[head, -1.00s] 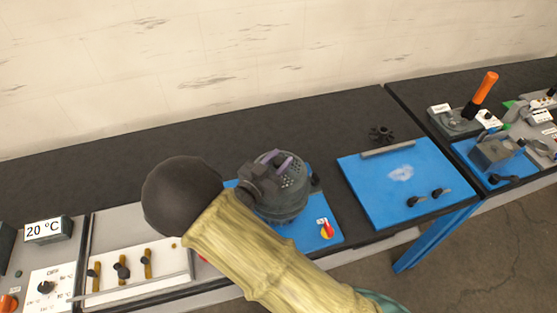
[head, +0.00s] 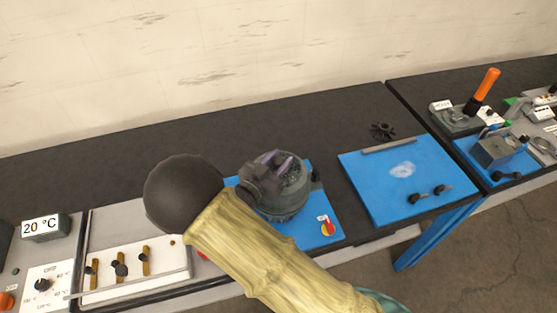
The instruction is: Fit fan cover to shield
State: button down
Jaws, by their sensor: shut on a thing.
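The dark grey fan cover (head: 294,180), with small holes in it, is on the left blue board. It sits at the top of a rounded dark body that seems to be the shield (head: 285,213). The line between the two is hard to make out, so I cannot tell whether the cover is fully seated. My gripper (head: 276,161), with purplish fingers, is shut on the cover from above. My dark wrist and yellowish arm hide the left side of the cover and shield.
A black fan wheel (head: 382,130) lies behind the right blue board (head: 370,190), which has a grey bar and two black knobs. A red-yellow switch (head: 327,226) is at the left board's front. The black bench behind is clear.

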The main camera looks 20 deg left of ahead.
jog(key=shift+f+b, duration=0.5)
jog(key=shift+f, duration=0.15)
jog(key=c, duration=0.9)
grip_release()
jog(key=b+v, duration=0.5)
jog(key=v, duration=1.2)
jog(key=shift+s+a, duration=0.1)
jog(key=shift+s, duration=0.05)
